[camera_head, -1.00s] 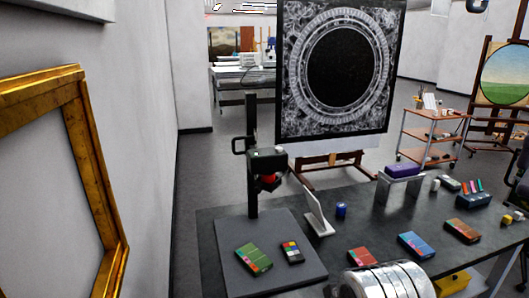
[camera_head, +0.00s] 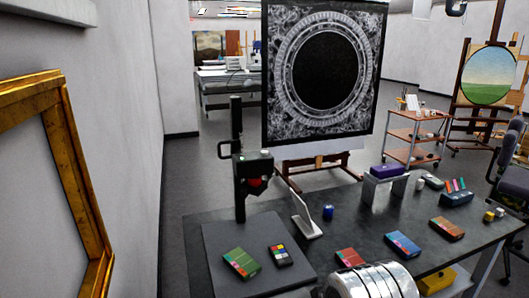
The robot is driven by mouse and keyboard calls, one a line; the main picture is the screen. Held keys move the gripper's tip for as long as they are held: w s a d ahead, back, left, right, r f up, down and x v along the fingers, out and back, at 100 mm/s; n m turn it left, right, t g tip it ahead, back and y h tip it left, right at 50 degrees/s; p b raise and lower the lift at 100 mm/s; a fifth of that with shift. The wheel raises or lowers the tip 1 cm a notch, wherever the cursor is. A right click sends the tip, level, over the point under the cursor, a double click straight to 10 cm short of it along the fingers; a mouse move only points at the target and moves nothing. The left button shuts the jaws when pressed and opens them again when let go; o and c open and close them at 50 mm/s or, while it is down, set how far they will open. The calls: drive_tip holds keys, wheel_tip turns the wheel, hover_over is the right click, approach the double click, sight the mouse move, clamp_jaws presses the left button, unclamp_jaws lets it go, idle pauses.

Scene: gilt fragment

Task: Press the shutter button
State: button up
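A dark camera (camera_head: 253,166) is mounted on an upright black column (camera_head: 237,130) of a copy stand, with a red part (camera_head: 257,186) below its body. Small light spots show on top of the camera, but they are too small to tell which is the shutter button. A shiny metal part of my arm shows at the bottom, right of the board. My gripper's fingers are not in view.
The dark table (camera_head: 330,246) also bears a white angled stand (camera_head: 306,216), a blue jar (camera_head: 328,212), several coloured blocks and a purple case (camera_head: 387,171) on a riser. A gold frame (camera_head: 75,170) hangs on the left wall. A patterned panel (camera_head: 322,70) stands behind.

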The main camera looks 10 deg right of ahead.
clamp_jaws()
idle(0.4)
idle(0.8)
